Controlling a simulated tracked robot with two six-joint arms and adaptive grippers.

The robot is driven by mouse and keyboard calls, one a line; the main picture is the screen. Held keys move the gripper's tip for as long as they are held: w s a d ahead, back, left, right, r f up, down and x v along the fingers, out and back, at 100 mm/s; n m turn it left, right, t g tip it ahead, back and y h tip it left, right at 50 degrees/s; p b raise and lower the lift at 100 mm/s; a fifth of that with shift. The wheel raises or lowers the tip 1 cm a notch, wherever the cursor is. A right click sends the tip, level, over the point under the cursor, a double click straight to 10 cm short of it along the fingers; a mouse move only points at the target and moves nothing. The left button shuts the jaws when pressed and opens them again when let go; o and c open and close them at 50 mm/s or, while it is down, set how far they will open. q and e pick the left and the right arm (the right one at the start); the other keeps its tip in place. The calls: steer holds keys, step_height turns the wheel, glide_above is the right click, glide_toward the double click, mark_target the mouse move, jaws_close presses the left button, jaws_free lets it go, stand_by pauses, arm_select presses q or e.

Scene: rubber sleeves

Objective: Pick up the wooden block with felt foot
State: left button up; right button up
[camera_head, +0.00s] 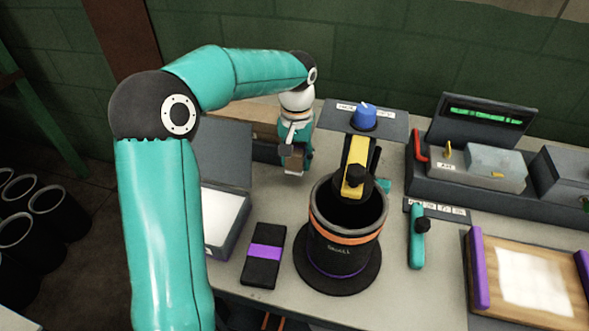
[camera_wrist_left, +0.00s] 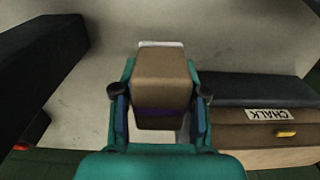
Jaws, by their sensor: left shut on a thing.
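The wooden block (camera_wrist_left: 160,72) is brown with a thin purple line near its lower end in the left wrist view and a pale strip at its far end. It also shows small in the head view (camera_head: 294,166), partly covered by my gripper. My left gripper (camera_head: 294,152) points down behind the black pot, with its fingers on both sides of the block. In the left wrist view my gripper (camera_wrist_left: 160,98) is shut on the block. I cannot tell whether the block touches the table. My right gripper is not in view.
A black pot (camera_head: 345,265) with an orange band stands right of the gripper on a round base. An open grey box (camera_head: 229,238) and a black case (camera_head: 264,255) with a purple band lie to its left. A chalk box (camera_wrist_left: 267,128) is close by.

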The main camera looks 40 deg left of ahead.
mark_target(295, 148)
arm_select(q)
step_height(295, 148, up, 13)
steer(key=shift+r+p, duration=0.2)
steer(key=shift+p, duration=0.65)
steer(key=o, duration=0.7)
steer(key=c, duration=0.5)
steer(key=shift+o, duration=0.2)
steer(key=shift+s, duration=0.1)
